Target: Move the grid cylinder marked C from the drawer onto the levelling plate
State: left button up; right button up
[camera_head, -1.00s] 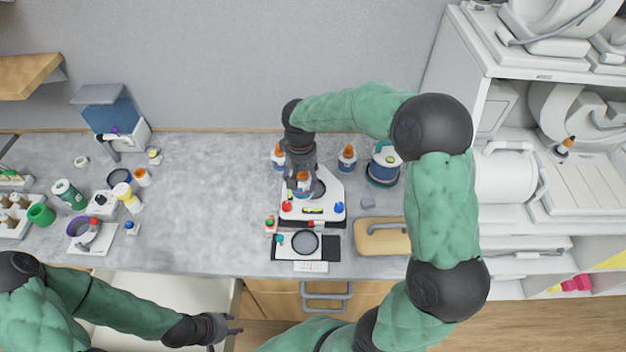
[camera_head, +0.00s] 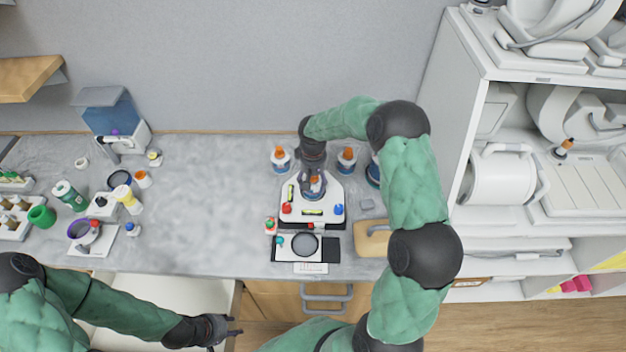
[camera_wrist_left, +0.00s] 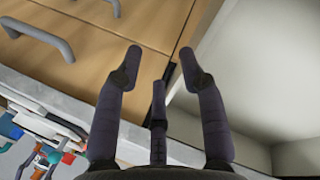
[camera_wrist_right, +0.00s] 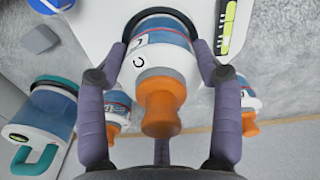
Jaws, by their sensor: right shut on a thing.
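The cylinder marked C (camera_wrist_right: 150,62), white and blue with an orange top, is between the fingers of my right gripper (camera_wrist_right: 160,70). That gripper (camera_head: 313,188) is shut on it, over the white levelling plate (camera_head: 330,211). The plate has a red knob, a blue knob and yellow-green bubble levels. The cylinder is roughly upright, over the plate's dark round spot; whether its base touches is hard to tell. My left gripper (camera_wrist_left: 160,65) is open and empty, in front of the counter at the lower left of the head view (camera_head: 232,330).
Two similar orange-topped cylinders (camera_head: 280,160) (camera_head: 347,160) stand behind the plate on either side. A blue-and-white canister (camera_wrist_right: 45,112) stands behind to the right. A black-and-white device with a round pan (camera_head: 305,245) lies in front.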

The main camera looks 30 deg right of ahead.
jog(key=shift+f, duration=0.25)
jog(key=o, duration=1.4)
jog(key=shift+o, duration=0.2)
jog(key=shift+r, duration=0.45)
notch_tip(320, 180, up, 12)
jog(key=shift+f, duration=0.15)
